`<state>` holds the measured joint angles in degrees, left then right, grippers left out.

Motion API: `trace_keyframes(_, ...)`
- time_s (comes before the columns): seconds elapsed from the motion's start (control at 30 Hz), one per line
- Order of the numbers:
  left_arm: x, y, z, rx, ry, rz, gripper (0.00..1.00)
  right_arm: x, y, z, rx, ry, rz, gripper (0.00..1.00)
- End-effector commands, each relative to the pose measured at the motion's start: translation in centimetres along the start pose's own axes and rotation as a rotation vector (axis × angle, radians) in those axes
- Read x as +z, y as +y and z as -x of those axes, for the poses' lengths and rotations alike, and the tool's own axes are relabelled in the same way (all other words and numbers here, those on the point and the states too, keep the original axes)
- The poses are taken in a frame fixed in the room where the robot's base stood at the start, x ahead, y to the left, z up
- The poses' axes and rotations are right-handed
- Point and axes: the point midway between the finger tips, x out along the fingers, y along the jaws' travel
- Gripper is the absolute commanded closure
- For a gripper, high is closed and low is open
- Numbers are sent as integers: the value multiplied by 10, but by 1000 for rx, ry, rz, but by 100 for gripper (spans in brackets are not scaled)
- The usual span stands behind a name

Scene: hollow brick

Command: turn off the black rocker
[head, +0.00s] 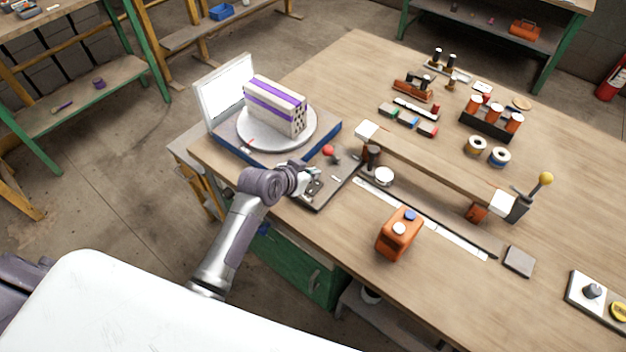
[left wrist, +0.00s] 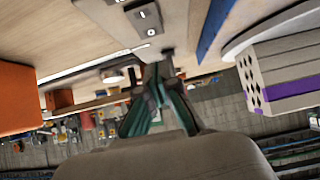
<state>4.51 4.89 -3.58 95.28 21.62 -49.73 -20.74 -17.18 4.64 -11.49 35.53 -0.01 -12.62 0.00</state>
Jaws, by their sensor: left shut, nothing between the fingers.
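A dark switch panel (head: 338,186) lies at the near left edge of the workbench, with a red knob (head: 328,151) at its far end. Small pale plates with dark centres (head: 314,187) sit on it beside my left gripper (head: 312,172). I cannot tell which is the black rocker. My left gripper, also in the left wrist view (left wrist: 158,78), is shut and empty, close to the panel; contact is unclear. My right gripper is out of view.
A turntable (head: 250,143) with a striped hollow brick (head: 276,107) stands left of the panel. An orange box (head: 400,234) stands right of it.

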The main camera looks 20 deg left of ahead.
Motion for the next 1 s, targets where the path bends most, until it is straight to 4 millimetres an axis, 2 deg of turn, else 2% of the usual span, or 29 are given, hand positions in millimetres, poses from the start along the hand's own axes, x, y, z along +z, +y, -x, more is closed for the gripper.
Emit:
trace_keyframes(0.1, 13, 1, -14, 2, -4, 3, 100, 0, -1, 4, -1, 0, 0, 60)
trace_keyframes(0.3, 26, 0, -27, 0, -1, 0, 100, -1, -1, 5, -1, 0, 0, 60)
trace_keyframes(1.0, 31, 0, -34, 1, -1, 1, 100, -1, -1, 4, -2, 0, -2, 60)
